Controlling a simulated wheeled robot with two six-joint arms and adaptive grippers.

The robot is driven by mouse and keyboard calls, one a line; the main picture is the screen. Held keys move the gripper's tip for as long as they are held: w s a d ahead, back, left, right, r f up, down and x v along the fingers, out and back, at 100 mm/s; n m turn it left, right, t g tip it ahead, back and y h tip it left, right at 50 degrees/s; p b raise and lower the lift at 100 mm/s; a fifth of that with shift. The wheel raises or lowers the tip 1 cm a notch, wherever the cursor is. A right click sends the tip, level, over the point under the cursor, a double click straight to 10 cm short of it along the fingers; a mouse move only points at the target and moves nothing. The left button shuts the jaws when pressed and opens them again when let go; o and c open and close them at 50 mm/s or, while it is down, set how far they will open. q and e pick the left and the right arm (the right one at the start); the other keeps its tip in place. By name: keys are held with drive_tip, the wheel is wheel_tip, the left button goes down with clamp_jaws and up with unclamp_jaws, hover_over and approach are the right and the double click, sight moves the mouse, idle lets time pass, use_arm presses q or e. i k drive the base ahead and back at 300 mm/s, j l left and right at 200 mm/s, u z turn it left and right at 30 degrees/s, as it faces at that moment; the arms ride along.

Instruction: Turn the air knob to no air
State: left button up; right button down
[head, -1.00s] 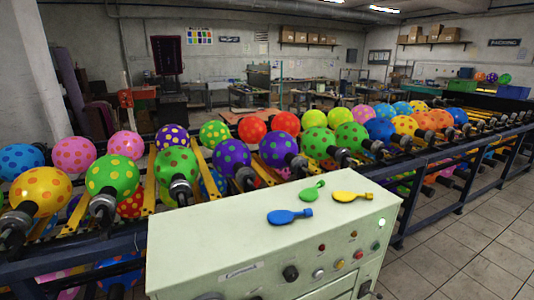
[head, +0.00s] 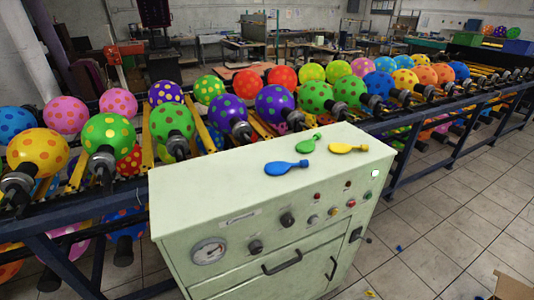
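A pale green control cabinet (head: 250,185) stands in the foreground of the head view. Its front has a black knob (head: 287,219) right of the label plate and another black knob (head: 255,246) lower and to the left. A round white pressure gauge (head: 209,251) is left of the knobs. I cannot tell from markings which knob sets the air. Small coloured buttons, including a red one (head: 351,203), sit to the right. Neither of my grippers is in view.
Deflated blue (head: 286,167), green (head: 311,144) and yellow (head: 348,148) balloons lie on the cabinet top. A balloon conveyor (head: 448,109) with several dotted balloons runs behind it. A dark handle (head: 282,262) sticks out below the knobs.

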sight(256, 248)
drive_tip(key=k+j+z, duration=0.35)
drive_tip(key=j, duration=0.35)
drive_tip(key=k+j+z, duration=0.4)
drive_tip(key=k+j, duration=0.1)
drive_tip(key=j, duration=0.05)
